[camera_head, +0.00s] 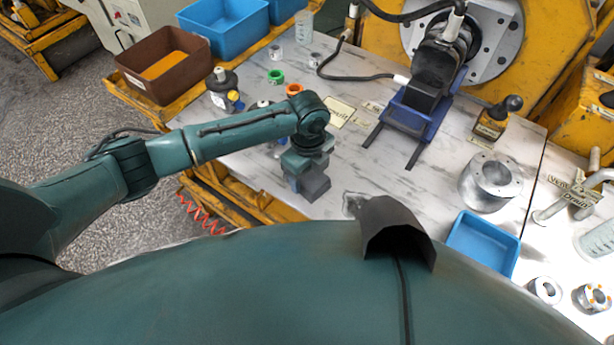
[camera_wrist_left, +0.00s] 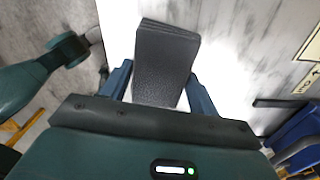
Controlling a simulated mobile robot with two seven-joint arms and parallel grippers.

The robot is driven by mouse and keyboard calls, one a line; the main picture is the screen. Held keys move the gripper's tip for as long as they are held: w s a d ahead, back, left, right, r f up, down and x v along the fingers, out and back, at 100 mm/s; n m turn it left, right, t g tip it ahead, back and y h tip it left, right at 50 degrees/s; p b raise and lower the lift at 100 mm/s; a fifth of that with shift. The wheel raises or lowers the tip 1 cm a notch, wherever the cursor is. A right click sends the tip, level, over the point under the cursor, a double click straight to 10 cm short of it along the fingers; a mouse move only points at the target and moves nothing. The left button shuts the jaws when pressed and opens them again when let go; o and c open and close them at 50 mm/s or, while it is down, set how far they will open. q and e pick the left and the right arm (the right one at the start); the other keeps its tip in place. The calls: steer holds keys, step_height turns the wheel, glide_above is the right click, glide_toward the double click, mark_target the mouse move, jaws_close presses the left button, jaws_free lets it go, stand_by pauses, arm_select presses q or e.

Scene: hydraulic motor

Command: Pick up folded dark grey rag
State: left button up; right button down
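The folded dark grey rag (camera_head: 313,187) lies on the near left part of the light worktop, just below my left gripper (camera_head: 302,168) in the head view. In the left wrist view the rag (camera_wrist_left: 166,62) is a thick, layered block between the two fingers of my left gripper (camera_wrist_left: 162,78). The fingers are spread wide, one on each side of the rag. Thin light slivers show beside its lower part; contact at the fingertips is hard to tell. My right gripper is not in view.
The worktop (camera_head: 385,180) is clear to the right of the rag. A blue stand (camera_head: 420,118) with a black motor is behind it. A small blue tray (camera_head: 484,243) and a metal ring (camera_head: 490,182) are at right. Bottles, ring parts and a brown bin (camera_head: 163,66) are at the back left.

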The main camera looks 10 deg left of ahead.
mark_target(308, 175)
arm_select(q)
steer(key=c, duration=0.5)
steer(key=shift+o, duration=0.2)
steer(key=shift+r, duration=0.1)
step_height(308, 175, up, 10)
steer(key=shift+p, duration=0.4)
